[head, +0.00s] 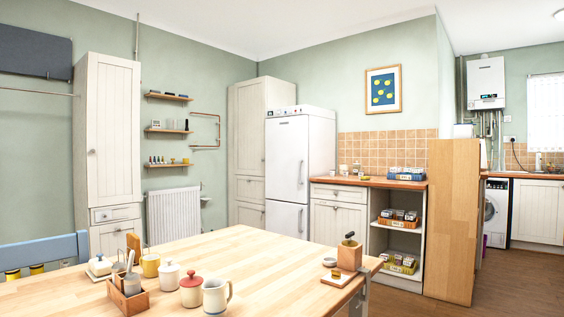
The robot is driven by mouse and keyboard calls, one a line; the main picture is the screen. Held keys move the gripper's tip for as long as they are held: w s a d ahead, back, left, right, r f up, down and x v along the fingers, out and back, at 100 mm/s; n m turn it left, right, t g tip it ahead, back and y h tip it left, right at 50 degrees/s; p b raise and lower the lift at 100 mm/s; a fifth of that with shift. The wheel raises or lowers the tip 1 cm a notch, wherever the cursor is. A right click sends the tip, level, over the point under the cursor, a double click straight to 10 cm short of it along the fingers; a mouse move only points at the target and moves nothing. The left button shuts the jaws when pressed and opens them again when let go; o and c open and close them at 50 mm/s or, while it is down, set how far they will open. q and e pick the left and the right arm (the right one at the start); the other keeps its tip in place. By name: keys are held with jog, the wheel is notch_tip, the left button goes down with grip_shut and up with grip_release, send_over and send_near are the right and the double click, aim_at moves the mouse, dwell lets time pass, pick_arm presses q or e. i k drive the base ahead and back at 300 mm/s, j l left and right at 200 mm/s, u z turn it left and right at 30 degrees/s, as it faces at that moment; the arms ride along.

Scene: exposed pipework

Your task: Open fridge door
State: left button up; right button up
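The white fridge (300,167) stands against the back wall, right of a tall cream cupboard and left of a low counter. It has a tall upper door (286,160) and a shorter lower door (286,219). Both doors look shut. A vertical handle (301,172) shows near the right edge of the upper door, and a smaller one is on the lower door. The table hides part of the fridge's foot. Neither of my grippers shows in the head view.
A wooden table (215,262) fills the foreground, with jars, a mug and a coffee grinder (349,255) on it. A wooden panel (452,220) stands right of the counter (368,182). Open wooden floor (505,285) lies at the right. A blue chair back (42,252) is at the left.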

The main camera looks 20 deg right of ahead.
aim_at(287, 139)
jog(key=l+z, duration=0.25)
jog(key=z, duration=0.3)
jog(key=i+l+z, duration=0.35)
jog(key=i+l, duration=0.15)
jog(key=l, duration=0.2)
jog(key=i+l+z, duration=0.4)
jog(key=i+l, duration=0.15)
jog(key=i+l+z, duration=0.35)
jog(key=i, duration=0.35)
jog(key=i+l+z, duration=0.1)
jog(key=i, duration=1.5)
jog(key=i+j+u, duration=0.1)
jog(key=i+u, duration=0.55)
jog(key=u, duration=0.15)
jog(key=i+l+u, duration=0.15)
jog(key=i+u, duration=0.25)
jog(key=i+j+u, duration=0.2)
jog(key=i+u, duration=0.25)
jog(key=i+j+u, duration=0.1)
jog(key=i+u, duration=0.2)
jog(key=u, duration=0.15)
jog(key=i+l+u, duration=0.1)
jog(key=i+u, duration=0.35)
jog(key=i+j, duration=0.1)
jog(key=i, duration=0.8)
jog(key=i+j+z, duration=0.1)
jog(key=i, duration=0.75)
